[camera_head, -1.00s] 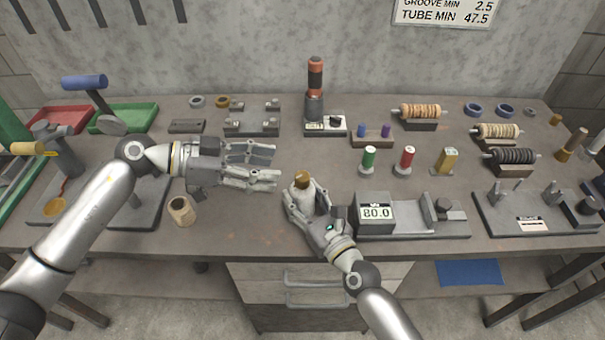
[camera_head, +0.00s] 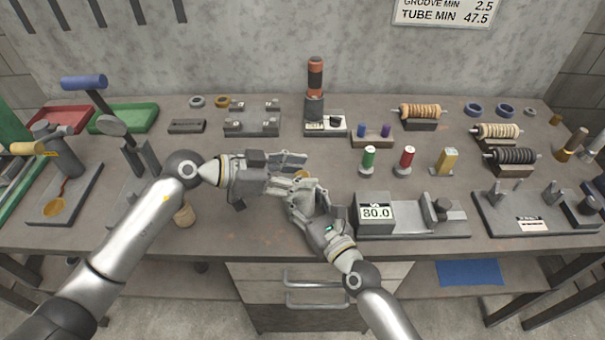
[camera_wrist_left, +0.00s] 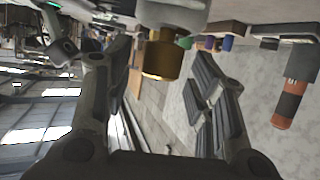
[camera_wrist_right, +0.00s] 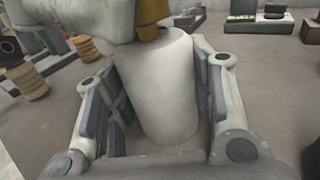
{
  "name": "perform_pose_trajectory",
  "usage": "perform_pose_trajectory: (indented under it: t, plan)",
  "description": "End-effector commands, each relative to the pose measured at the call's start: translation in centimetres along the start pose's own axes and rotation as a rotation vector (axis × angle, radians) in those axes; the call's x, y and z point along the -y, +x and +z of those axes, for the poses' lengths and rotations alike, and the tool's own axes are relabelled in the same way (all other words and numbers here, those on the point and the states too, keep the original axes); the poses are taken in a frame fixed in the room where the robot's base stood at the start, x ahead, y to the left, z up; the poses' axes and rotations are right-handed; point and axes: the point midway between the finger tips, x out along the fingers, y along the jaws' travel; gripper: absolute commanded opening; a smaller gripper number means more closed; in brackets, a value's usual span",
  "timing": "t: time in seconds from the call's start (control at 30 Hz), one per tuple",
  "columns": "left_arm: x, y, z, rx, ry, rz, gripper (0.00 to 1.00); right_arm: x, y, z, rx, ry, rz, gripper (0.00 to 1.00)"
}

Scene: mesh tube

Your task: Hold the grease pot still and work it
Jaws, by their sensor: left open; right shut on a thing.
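The grease pot is a pale, tapered body (camera_wrist_right: 160,90) with a brass cap (camera_wrist_left: 161,55) on top. In the head view it is mostly hidden by the grippers; a bit of the brass cap (camera_head: 302,174) shows. My right gripper (camera_head: 308,190) is shut on the pale body, one finger on each side, in the right wrist view. My left gripper (camera_head: 299,170) is open at the cap. In the left wrist view the cap sits between its spread fingers, with gaps beside it.
A gauge block reading 80.0 (camera_head: 376,212) stands just right of my right gripper. A small tan cup (camera_head: 184,215) is partly hidden behind my left arm. Green (camera_head: 369,158) and red (camera_head: 407,158) bobbins stand behind.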

Motion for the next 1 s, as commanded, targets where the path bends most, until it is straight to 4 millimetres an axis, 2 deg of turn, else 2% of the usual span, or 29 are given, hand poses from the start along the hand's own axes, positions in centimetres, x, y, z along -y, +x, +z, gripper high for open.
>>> perform_pose_trajectory:
  t: [0.13,0.43,0.8,1.0]
  plan:
    - [-0.01,1.07,-0.03,0.0,0.001,0.0,0.51,0.04,0.0,0.0,0.0,0.0,-0.001,0.16]
    - [-0.01,1.25,-0.01,0.0,0.002,0.0,0.51,0.04,0.0,-0.01,0.0,0.0,-0.001,0.16]
    - [0.0,1.22,0.0,0.0,0.001,0.0,0.04,0.04,-0.01,-0.01,0.0,0.0,-0.001,0.16]
    - [0.03,1.23,0.01,0.002,0.006,0.012,0.04,0.04,-0.01,-0.01,0.0,0.0,-0.001,0.16]
